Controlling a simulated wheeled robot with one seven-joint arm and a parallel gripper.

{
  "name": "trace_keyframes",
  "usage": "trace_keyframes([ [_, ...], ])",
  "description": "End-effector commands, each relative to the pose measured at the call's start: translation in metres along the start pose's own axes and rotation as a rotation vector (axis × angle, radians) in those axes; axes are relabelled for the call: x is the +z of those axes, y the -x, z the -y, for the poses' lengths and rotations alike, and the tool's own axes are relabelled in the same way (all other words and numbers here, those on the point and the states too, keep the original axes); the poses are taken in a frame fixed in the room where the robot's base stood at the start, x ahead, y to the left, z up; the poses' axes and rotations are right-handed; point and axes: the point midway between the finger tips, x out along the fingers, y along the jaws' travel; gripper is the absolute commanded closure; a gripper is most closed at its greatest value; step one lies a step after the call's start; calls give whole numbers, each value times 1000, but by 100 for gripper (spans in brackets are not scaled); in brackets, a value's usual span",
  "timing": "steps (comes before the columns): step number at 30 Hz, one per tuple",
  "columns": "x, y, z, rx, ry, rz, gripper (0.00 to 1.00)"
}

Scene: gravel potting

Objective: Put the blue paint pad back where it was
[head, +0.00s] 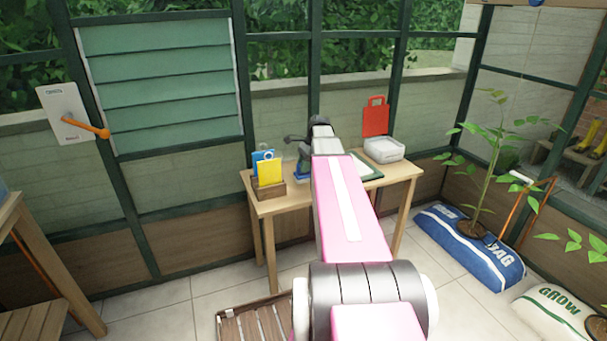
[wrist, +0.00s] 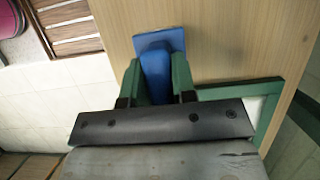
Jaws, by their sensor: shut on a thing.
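The blue paint pad (wrist: 160,42) has a flat blue plate and a blue handle. In the wrist view, my gripper (wrist: 155,72) is shut on its handle, with a green finger on each side. The pad is over the wooden table top, near its edge; I cannot tell whether it touches the wood. In the head view, my arm hides most of the gripper, and a bit of blue (head: 302,178) shows beside it above the table (head: 297,199).
A wooden holder (head: 268,190) with yellow and blue upright pieces stands left of my gripper. A green-framed board (wrist: 274,95) lies right of it. A white container (head: 384,149) and a red board (head: 375,117) are at the table's back right. A slatted crate (head: 252,323) is on the floor.

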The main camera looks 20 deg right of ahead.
Motion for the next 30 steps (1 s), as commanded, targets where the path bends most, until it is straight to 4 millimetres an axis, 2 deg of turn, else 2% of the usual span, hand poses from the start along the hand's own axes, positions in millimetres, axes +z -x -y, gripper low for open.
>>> trace_keyframes([
  [7,-12,-29,0,1,-1,0,97],
  [20,-14,-34,0,0,0,0,97],
  [21,-14,-34,0,-1,0,0,62],
  [22,-14,-34,0,-1,0,0,52],
  [23,-14,-34,0,-1,0,0,49],
  [30,-14,-34,0,0,0,0,49],
])
